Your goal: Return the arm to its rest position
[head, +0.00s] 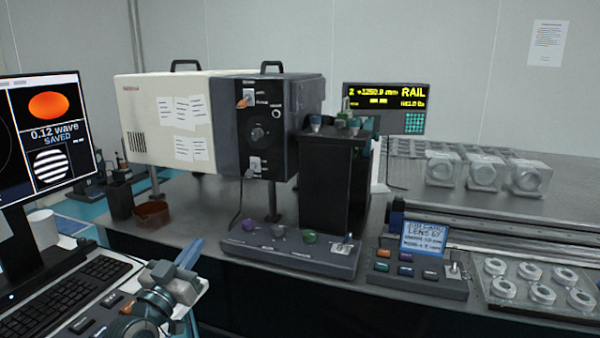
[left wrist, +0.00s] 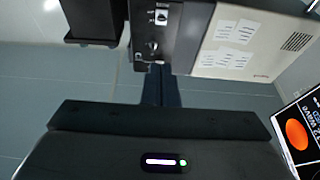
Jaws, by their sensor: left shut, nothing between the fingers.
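My left gripper (head: 190,252) is low in the head view, between the keyboard and the control box with coloured knobs. Its blue fingers are together and empty, pointing up and to the right. In the left wrist view the shut fingers (left wrist: 160,72) show as a dark bar in front of the instrument's control panel (left wrist: 158,30). They appear apart from it. My right gripper is in neither view.
The cream and black instrument (head: 166,112) stands on the optical table. The knob box (head: 290,252) and button box (head: 418,278) line its front edge. The monitor (head: 45,140) and keyboard (head: 65,295) are at left. A lens tray (head: 515,308) is at right.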

